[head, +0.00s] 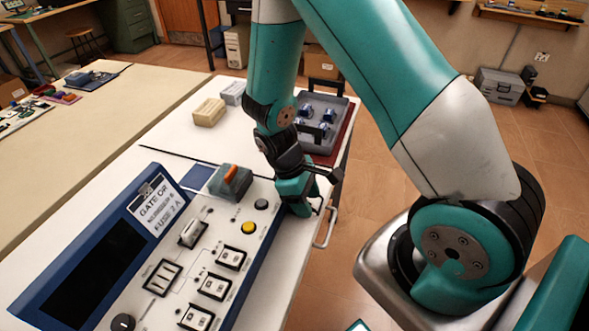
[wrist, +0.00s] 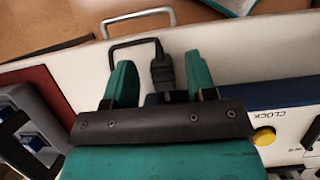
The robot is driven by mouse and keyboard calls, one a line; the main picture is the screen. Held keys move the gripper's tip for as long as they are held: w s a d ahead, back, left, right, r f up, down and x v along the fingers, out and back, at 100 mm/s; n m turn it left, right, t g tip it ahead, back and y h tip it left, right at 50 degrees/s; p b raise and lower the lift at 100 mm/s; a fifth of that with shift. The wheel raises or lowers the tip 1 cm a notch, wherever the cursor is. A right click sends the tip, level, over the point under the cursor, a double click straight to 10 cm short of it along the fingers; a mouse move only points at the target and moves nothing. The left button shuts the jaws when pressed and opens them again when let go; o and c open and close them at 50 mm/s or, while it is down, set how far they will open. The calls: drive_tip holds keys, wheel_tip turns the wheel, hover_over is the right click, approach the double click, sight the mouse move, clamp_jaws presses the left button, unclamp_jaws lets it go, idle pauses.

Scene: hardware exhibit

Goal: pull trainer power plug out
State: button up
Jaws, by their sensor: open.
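The trainer is a blue-cased console with a white panel (head: 236,281) and a yellow button (head: 248,228); its corner with the button also shows in the wrist view (wrist: 264,136). A black power plug (wrist: 162,70) with a dark looping cable is near the console's end. My gripper (wrist: 161,72) is open, with one teal finger on each side of the plug; gaps show between the fingers and the plug. In the head view my gripper (head: 298,203) is low beside the trainer's far right corner, and the plug is mostly hidden there. The plug's lower end and socket are hidden behind the gripper body.
A metal handle (head: 325,229) stands out from the table's right edge, near the gripper. A grey tray (head: 343,112) with blue-and-metal parts lies on a red mat behind the arm. A grey-and-orange device (head: 231,181) stands at the console's back.

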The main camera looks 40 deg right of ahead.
drive_tip(key=v, duration=1.6)
drive_tip(key=shift+s+d, duration=0.1)
drive_tip(key=s+a+r+t+y, duration=0.2)
drive_tip(key=s+a+r+y, duration=0.1)
drive_tip(key=s+a+r, duration=0.3)
drive_tip(key=s+a+r+t+y, duration=0.1)
drive_tip(key=s+a+r+y, duration=0.2)
drive_tip(key=s+a+r, duration=0.3)
drive_tip(key=s, duration=0.4)
drive_tip(key=shift+t+y, duration=0.4)
drive_tip(key=shift+c, duration=0.2)
